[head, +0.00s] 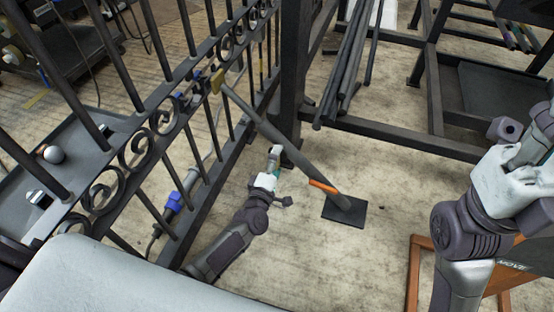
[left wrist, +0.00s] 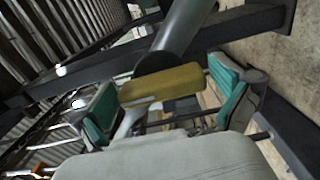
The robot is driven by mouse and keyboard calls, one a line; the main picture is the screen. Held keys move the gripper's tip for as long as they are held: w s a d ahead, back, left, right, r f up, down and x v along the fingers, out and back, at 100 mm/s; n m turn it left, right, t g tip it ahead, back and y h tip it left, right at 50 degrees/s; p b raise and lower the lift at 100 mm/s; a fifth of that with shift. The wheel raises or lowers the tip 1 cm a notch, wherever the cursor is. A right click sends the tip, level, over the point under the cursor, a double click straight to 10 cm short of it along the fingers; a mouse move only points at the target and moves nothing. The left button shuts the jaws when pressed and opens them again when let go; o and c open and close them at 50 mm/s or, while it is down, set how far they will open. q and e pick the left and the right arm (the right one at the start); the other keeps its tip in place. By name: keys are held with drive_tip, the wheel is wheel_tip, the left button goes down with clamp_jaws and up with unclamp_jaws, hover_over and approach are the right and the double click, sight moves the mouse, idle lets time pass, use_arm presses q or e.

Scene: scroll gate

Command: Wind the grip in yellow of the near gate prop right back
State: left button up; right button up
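The near gate prop is a grey tube (head: 275,132) slanting from the scroll gate (head: 150,125) down to a dark floor plate (head: 345,211). It has a yellow piece (head: 217,81) at its gate end and an orange handle (head: 322,187) near its foot. My left gripper (head: 274,156) is beside the tube in the head view. In the left wrist view my left gripper (left wrist: 165,100) is open, its teal-padded fingers on either side of a yellow block (left wrist: 162,83) below a grey tube (left wrist: 183,32). I cannot tell whether they touch it. My right arm is at the right; its fingers are out of view.
A dark post (head: 290,75) stands behind the prop. Dark rods (head: 348,60) and a metal frame (head: 432,90) fill the back right. An orange-brown frame (head: 413,270) stands at lower right. A blue connector (head: 174,201) lies by the gate. Floor around the plate is clear.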

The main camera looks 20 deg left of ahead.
use_arm(q)
drive_tip(key=s, duration=1.2)
drive_tip(key=shift+a, duration=0.25)
